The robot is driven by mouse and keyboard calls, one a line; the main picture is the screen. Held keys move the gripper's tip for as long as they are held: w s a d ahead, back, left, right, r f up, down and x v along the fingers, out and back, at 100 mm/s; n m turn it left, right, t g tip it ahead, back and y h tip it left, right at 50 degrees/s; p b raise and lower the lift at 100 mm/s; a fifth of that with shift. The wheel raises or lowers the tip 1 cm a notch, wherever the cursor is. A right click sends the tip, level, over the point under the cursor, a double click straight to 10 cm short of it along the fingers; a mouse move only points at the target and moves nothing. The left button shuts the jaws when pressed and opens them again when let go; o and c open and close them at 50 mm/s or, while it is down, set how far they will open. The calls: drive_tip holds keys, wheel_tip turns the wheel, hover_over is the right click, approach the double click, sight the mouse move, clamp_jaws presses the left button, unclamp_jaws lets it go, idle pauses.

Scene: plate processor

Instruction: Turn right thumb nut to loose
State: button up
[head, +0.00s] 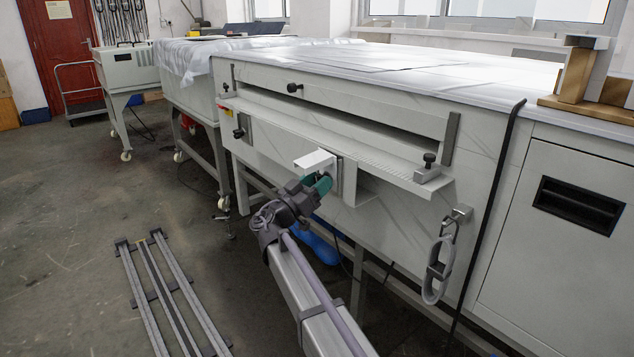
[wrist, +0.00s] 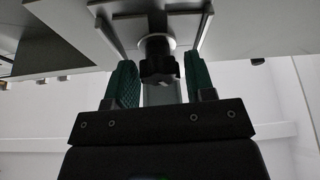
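My gripper (head: 321,184) is in front of the white plate processor (head: 385,215), below its slotted tray, beside a small white bracket. In the wrist view, my gripper (wrist: 160,66) is open, with one green finger on each side of a dark lobed thumb nut (wrist: 158,58). Gaps show between the nut and both fingers. The nut sits on a short shaft with a pale round collar. In the head view this nut is hidden by my gripper and the bracket. A dark knob (head: 430,158) stands at the tray's right end. Another knob (head: 239,132) is at the left end.
The ledge (head: 335,142) runs along the processor's front above my gripper. A grey looped handle (head: 436,270) hangs at the right. A black strap (head: 500,190) crosses the front panel. Metal rails (head: 165,295) lie on the floor at left, with open floor around them.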

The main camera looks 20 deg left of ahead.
drive_tip(key=c, duration=0.6)
drive_tip(key=shift+n, duration=0.3)
drive_tip(key=n+y, duration=0.1)
drive_tip(key=n, duration=0.2)
drive_tip(key=n+t+y+p, duration=0.1)
drive_tip(key=n+y, duration=0.1)
drive_tip(key=shift+r+n, duration=0.1)
drive_tip(key=shift+n, duration=0.3)
drive_tip(key=shift+n+y+p, duration=0.45)
drive_tip(key=shift+n+y, duration=0.55)
drive_tip(key=shift+n, duration=1.1)
drive_tip(key=o, duration=0.9)
drive_tip(key=b+v, duration=0.3)
drive_tip(key=v, duration=0.7)
drive_tip(key=shift+s+a, duration=0.1)
drive_tip(key=shift+s, duration=0.3)
